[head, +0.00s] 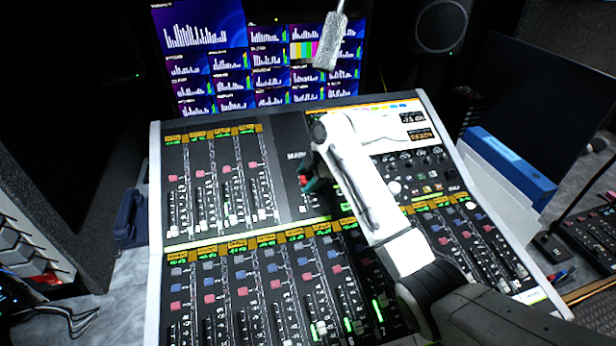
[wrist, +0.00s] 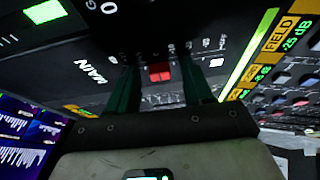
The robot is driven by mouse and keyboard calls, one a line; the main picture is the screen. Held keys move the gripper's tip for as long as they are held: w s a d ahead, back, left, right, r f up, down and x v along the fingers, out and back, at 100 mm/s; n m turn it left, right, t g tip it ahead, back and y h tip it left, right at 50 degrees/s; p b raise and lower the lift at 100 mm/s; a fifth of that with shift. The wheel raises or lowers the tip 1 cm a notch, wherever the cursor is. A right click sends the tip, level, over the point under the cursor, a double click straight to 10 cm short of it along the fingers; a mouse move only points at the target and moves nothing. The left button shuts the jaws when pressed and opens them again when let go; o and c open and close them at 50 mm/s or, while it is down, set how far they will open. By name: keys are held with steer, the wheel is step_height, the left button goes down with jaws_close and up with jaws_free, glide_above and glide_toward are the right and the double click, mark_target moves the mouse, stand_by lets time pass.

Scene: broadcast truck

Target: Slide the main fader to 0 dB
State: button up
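The main fader's red cap (head: 303,180) sits in the dark MAIN strip at the middle of the mixing console (head: 288,130). In the wrist view the red cap (wrist: 160,72) lies between the two dark green fingers of my gripper (wrist: 158,66). The fingers are apart, with a dark gap showing on each side of the cap. In the head view my gripper (head: 309,184) is down at the strip, partly hidden by my white arm. The scale marks beside the fader are partly covered and too small to read surely; I cannot tell the cap's exact level.
Channel faders with red and blue buttons fill the console left, below and right. A microphone (head: 330,42) hangs above, before the monitor wall (head: 262,60). A blue box (head: 510,165) lies at the console's right. A speaker (head: 441,25) stands behind.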

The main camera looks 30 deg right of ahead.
steer(key=shift+r, duration=0.1)
steer(key=v, duration=1)
steer(key=shift+r+b, duration=0.25)
steer(key=shift+b, duration=0.1)
steer(key=shift+s+d, duration=0.1)
steer(key=shift+s, duration=0.05)
